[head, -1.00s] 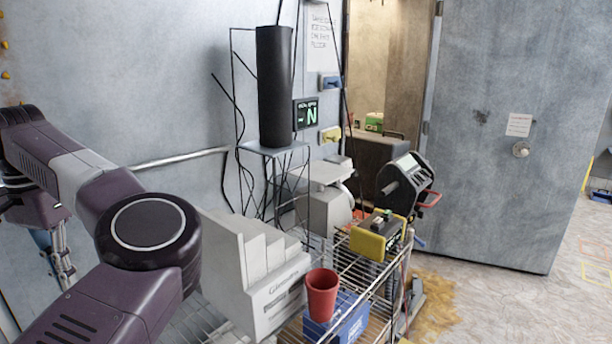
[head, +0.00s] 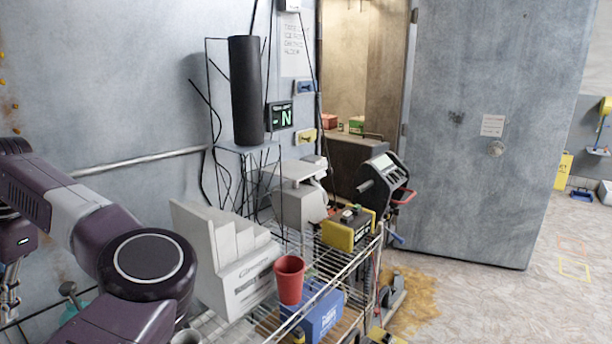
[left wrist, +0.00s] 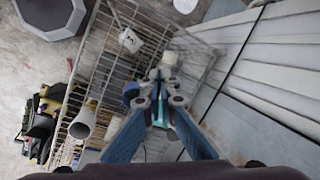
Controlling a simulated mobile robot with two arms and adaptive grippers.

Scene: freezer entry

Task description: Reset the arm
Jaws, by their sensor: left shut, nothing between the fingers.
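My left arm (head: 70,210) comes in from the left of the head view, bent at a round black joint. My left gripper (head: 10,292) is only partly seen at the left edge of that view. In the left wrist view my left gripper (left wrist: 159,88) shows its blue fingers meeting at the tips, shut and empty. It is above a wire cart (left wrist: 103,62), seen from above; I cannot tell the height. My right gripper is not in view.
The wire cart (head: 352,268) holds a red cup (head: 289,280), a blue box (head: 318,316), a grey-white stepped holder (head: 222,255) and a yellow-black device (head: 347,229). A large grey door (head: 470,150) stands open beside a doorway.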

